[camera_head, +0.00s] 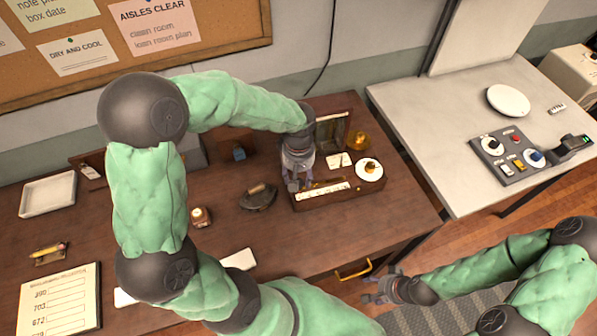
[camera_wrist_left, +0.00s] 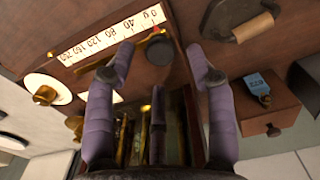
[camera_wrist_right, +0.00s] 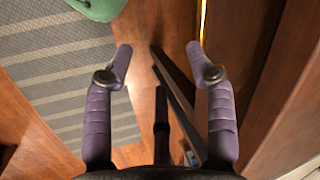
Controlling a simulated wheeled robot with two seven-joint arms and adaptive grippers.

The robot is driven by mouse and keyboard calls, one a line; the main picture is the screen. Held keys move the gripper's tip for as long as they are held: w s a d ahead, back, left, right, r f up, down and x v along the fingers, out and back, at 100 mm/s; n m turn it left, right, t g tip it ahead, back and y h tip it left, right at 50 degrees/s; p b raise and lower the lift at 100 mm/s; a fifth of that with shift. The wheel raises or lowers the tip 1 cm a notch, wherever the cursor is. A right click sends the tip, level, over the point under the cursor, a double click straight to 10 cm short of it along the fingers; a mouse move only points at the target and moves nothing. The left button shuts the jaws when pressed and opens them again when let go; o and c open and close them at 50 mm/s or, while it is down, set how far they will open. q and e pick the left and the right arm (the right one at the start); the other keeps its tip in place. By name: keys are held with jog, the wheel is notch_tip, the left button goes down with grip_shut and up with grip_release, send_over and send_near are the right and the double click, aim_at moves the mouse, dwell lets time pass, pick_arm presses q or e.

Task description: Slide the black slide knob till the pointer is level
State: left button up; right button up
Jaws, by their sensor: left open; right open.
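The weighing device (camera_head: 345,205) is a brown wooden box with a white numbered scale strip (camera_head: 322,191) and a round white dial-like plate (camera_head: 369,169). In the left wrist view the scale strip (camera_wrist_left: 115,35) reads 0 to 200. A dark knob (camera_wrist_left: 161,52) is near its 0 end, by a brass bar with a small red tip (camera_wrist_left: 156,31). My left gripper (camera_wrist_left: 161,50) is open above the box, its fingers on either side of the knob; contact is unclear. The pointer's tilt cannot be told. My right gripper (camera_head: 372,292) is open and empty, low beside the desk.
A dark iron (camera_head: 258,198) and a small jar (camera_head: 201,217) stand left of the box. A brass pot (camera_head: 358,141) stands behind it. The grey table (camera_head: 440,120) at right holds a control panel (camera_head: 508,158). A yellow drawer handle (camera_head: 353,270) is on the desk front.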

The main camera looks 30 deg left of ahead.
pick_arm(q)
jog(key=shift+f+b, duration=1)
jog(key=shift+f, duration=0.85)
jog(key=shift+r, duration=0.15)
jog(key=shift+s, duration=0.1)
jog(key=c, duration=0.8)
